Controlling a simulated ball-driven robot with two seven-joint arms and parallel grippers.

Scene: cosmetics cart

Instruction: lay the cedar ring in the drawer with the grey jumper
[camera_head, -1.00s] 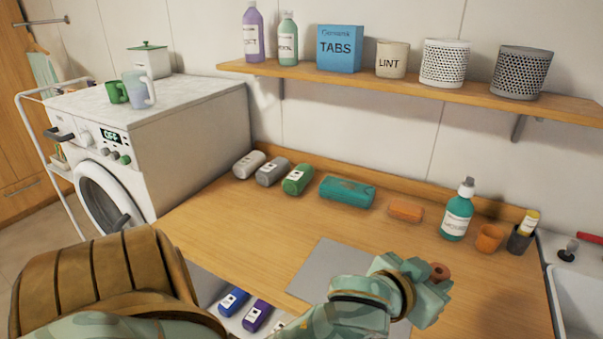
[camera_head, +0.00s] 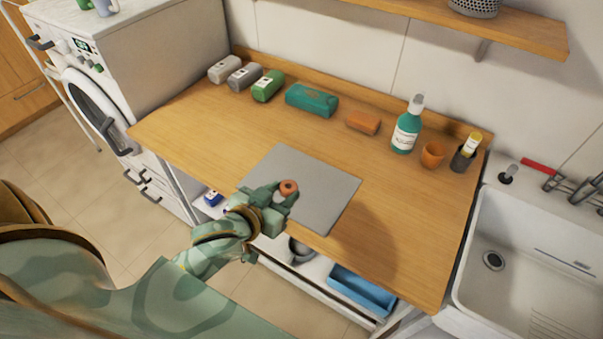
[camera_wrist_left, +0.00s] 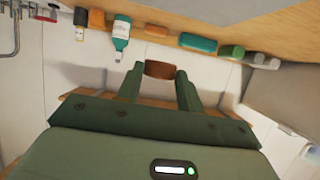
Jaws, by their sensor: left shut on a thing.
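The cedar ring (camera_head: 288,187), small and reddish-brown, is held in my left gripper (camera_head: 276,197), over the grey mat on the worktop. In the left wrist view the ring (camera_wrist_left: 160,69) sits between the two fingertips (camera_wrist_left: 160,75). An open drawer (camera_head: 313,282) shows below the worktop's front edge, with a grey rounded thing (camera_head: 300,250) and a blue tray (camera_head: 362,291) in it. I cannot tell whether the grey thing is the jumper. My arm and the worktop hide part of the drawer. My right gripper is not in view.
A sink (camera_head: 520,260) is at right, a washing machine (camera_head: 150,70) at left.

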